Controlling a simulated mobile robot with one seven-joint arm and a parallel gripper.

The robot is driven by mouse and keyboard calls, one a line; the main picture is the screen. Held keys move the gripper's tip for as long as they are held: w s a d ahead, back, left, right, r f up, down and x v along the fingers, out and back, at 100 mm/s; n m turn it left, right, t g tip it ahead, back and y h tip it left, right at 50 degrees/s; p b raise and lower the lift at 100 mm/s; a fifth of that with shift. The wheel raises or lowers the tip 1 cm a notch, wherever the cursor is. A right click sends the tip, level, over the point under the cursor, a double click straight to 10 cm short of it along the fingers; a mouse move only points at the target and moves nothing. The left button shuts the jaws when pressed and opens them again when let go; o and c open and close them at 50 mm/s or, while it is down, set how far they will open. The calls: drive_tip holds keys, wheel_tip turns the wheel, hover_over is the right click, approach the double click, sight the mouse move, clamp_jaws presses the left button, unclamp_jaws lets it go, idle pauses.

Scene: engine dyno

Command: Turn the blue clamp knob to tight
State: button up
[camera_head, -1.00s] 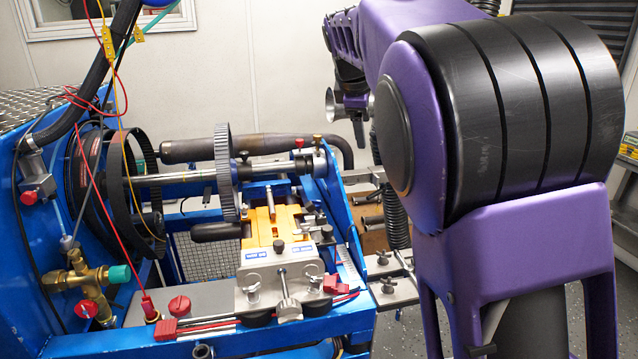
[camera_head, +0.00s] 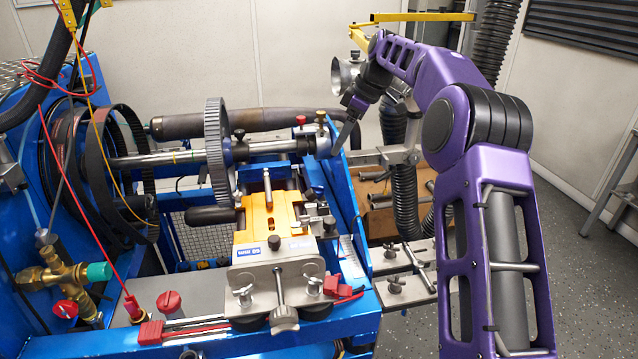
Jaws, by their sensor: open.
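My gripper (camera_head: 346,128) hangs from my purple arm at the right end of the shaft. A red knob (camera_head: 300,120) and a brownish knob (camera_head: 321,117) stand on top of the clamp area. I cannot make out a clearly blue knob there; it may be hidden or too small. The fingers seem close to the clamp, but I cannot tell whether they touch it.
The blue frame (camera_head: 352,215) rises beside the clamp. A toothed wheel (camera_head: 216,152) sits on the shaft to the left. A yellow vise-like fixture (camera_head: 268,222) lies below. A ribbed black hose (camera_head: 404,190) and a silver funnel (camera_head: 345,75) are behind my arm.

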sight(320, 187)
drive_tip(key=b+x, duration=0.1)
drive_tip(key=x, duration=1.3)
drive_tip(key=shift+f+b, duration=0.35)
drive_tip(key=shift+b, duration=0.05)
clamp_jaws()
